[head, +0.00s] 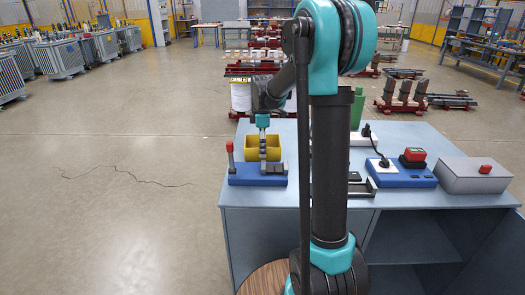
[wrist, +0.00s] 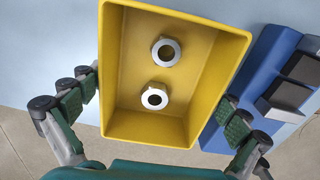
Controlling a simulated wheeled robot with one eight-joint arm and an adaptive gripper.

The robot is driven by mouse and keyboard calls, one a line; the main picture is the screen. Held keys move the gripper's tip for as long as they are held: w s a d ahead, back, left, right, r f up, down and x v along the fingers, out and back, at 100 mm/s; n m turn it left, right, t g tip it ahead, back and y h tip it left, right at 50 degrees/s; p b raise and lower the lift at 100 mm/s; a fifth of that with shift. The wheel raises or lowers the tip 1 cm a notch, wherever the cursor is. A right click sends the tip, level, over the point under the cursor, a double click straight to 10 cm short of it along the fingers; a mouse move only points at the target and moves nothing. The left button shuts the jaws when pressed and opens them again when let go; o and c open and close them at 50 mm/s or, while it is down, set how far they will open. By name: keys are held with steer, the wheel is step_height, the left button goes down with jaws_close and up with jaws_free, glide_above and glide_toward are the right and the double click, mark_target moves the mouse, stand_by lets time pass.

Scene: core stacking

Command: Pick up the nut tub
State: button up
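The nut tub is a yellow open-topped tub (wrist: 190,70) with two metal nuts (wrist: 166,52) lying on its floor. In the head view the tub (head: 273,141) stands at the left of the blue-grey bench, partly covered by my gripper. My gripper (wrist: 160,92) is open, with one green-padded finger on each side of the tub in the wrist view. I see gaps between the fingers and the tub walls. In the head view my gripper (head: 263,138) points down at the tub.
A blue fixture with a red-knobbed lever (head: 240,175) stands just in front of the tub; its blue body (wrist: 262,55) shows right of the tub in the wrist view. A blue control box (head: 400,175) and a grey box (head: 475,175) sit further right. My arm hides the bench middle.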

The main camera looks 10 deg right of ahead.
steer(key=c, duration=0.8)
steer(key=shift+r, duration=0.15)
